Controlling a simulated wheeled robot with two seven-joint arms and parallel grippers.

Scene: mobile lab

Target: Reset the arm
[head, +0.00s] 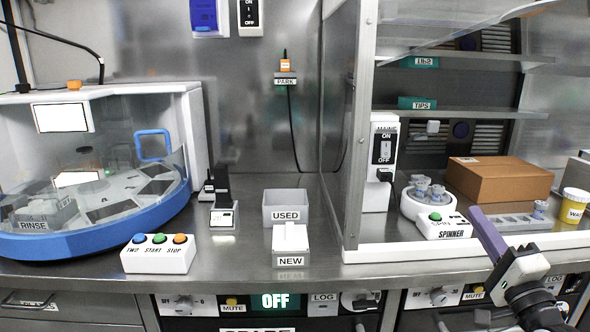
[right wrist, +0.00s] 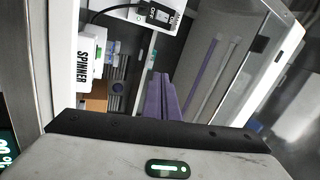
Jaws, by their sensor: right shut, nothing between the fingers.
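My right gripper (head: 487,234) comes in from the lower right in the head view, in front of the hood's front edge, just right of the spinner. Its purple fingers are together with nothing between them. In the right wrist view, the purple fingers (right wrist: 160,97) show shut and empty, with the spinner (right wrist: 92,52) to their left. My left gripper does not show in the head view.
A button box (head: 158,257), a USED bin (head: 286,213) and a NEW box (head: 291,243) stand on the bench (head: 250,270).

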